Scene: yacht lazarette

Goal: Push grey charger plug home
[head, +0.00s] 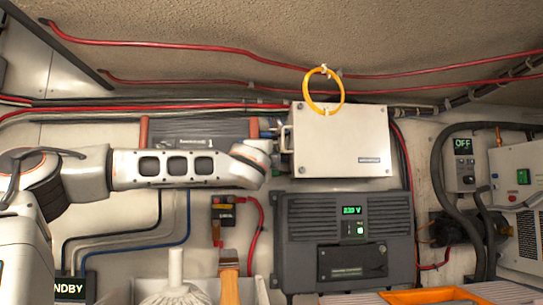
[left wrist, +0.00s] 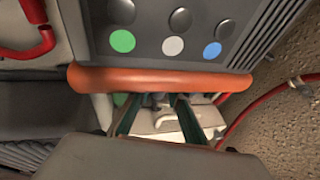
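In the head view my left arm reaches in from the left, and its gripper (head: 272,136) is largely hidden between the dark orange-ended unit (head: 215,130) and the white box (head: 342,142). In the left wrist view my left gripper (left wrist: 158,103) has its two dark green fingers apart, with tips close under the orange end (left wrist: 160,79) of a grey unit. Small grey connectors (left wrist: 203,98) sit below that end. I cannot tell which is the charger plug or how deep it sits. Light-coloured parts show between the fingers. My right gripper is not in view.
A yellow ring (head: 308,88) hangs over the white box's top edge. A dark grey unit with a green display (head: 350,211) is below. Red cables (head: 180,46) cross above. A brush (head: 229,285) and an orange-rimmed item (head: 430,296) stand at the bottom.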

